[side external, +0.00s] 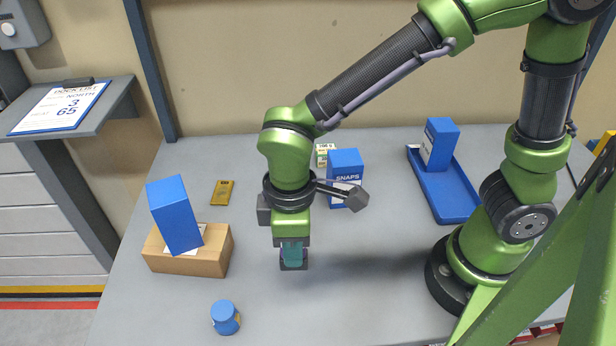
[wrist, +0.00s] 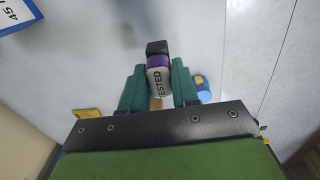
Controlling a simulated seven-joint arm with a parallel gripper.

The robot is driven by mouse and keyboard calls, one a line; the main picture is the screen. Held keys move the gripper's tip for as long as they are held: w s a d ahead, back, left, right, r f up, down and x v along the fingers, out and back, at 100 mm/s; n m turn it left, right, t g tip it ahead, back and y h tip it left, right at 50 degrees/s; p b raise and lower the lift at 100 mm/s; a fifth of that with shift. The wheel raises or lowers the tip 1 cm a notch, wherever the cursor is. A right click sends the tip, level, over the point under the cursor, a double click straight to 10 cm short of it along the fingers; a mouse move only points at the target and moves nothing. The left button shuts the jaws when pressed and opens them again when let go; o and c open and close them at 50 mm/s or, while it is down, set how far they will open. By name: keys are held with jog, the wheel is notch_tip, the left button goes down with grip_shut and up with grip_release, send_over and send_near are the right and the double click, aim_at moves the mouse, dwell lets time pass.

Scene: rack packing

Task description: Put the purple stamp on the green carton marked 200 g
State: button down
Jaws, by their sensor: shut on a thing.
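My gripper (side external: 292,252) points down and is shut on the purple stamp (side external: 293,265), above the middle of the table. In the wrist view, my gripper (wrist: 160,90) has its teal fingers on either side of the stamp (wrist: 159,62), which shows a black end, a purple band and a white face reading "TESTED". A small pale green and cream carton (side external: 325,150) stands at the back behind my arm, partly hidden. Its print is too small to read for sure, so I cannot tell whether it says 200 g.
A blue SNAPS box (side external: 345,170) stands beside the pale carton. A blue jar (side external: 225,318), a yellow item (side external: 222,192) and a blue tray (side external: 465,195) holding a blue box (side external: 439,143) are on the table.

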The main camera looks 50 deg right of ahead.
jog(key=d+r, duration=0.1)
jog(key=r, duration=0.1)
jog(key=m, duration=1.7)
send_near(326, 149)
notch_tip(326, 149, down, 4)
jog(key=shift+r, duration=0.1)
jog(key=c, duration=0.8)
grip_release()
jog(key=shift+c, duration=0.2)
